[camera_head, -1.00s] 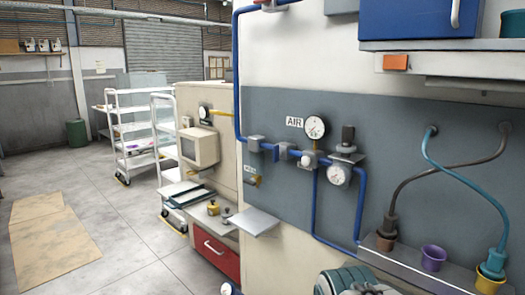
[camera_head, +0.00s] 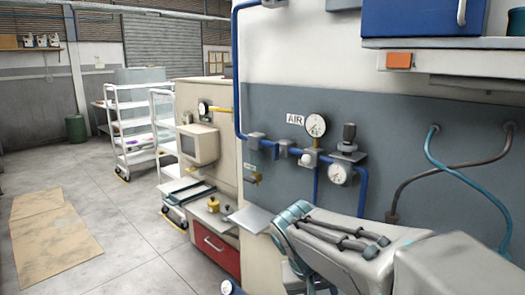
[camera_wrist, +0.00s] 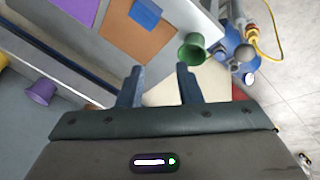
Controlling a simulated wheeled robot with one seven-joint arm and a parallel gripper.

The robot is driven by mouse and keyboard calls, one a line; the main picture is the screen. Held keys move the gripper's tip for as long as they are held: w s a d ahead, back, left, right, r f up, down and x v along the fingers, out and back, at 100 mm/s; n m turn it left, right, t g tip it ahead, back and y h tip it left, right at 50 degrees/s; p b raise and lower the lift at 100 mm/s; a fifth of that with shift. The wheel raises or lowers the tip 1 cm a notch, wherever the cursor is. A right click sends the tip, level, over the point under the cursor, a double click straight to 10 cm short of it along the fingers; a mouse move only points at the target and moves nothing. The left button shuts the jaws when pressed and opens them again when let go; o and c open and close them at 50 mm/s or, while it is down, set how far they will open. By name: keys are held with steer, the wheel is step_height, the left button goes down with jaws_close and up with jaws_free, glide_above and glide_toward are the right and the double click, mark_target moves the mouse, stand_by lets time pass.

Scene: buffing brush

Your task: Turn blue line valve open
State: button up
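The blue line (camera_head: 238,85) runs down the wall and then right along the grey panel under the AIR sign. Grey fittings (camera_head: 283,147) and a round white gauge (camera_head: 316,126) sit on it. I cannot tell which fitting is the valve handle or how it is turned. My arm covers the lower right of the head view, and my gripper is not visible there. In the wrist view my gripper (camera_wrist: 158,72) is open with nothing between its two fingers. The valve is not recognisable in the wrist view.
A grey shelf (camera_head: 252,218) juts out left of my arm. Teal and dark hoses (camera_head: 460,180) hang at the right, below the blue cabinet (camera_head: 418,18). A purple cup (camera_wrist: 42,92) and a green cup (camera_wrist: 192,50) show in the wrist view.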

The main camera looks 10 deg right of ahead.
steer(key=w+r+m+t+h, duration=0.2)
steer(key=w+r+h, duration=0.3)
steer(key=w, duration=0.7)
steer(key=m+t+h+p, duration=0.3)
steer(key=m+t+h, duration=0.2)
steer(key=m+t, duration=0.2)
glide_toward(274, 151)
steer(key=p+x, duration=0.4)
steer(key=x, duration=0.5)
steer(key=shift+w+d+p, duration=0.15)
steer(key=shift+w+p, duration=0.05)
steer(key=shift+p, duration=0.1)
steer(key=shift+c, duration=0.3)
jaws_close()
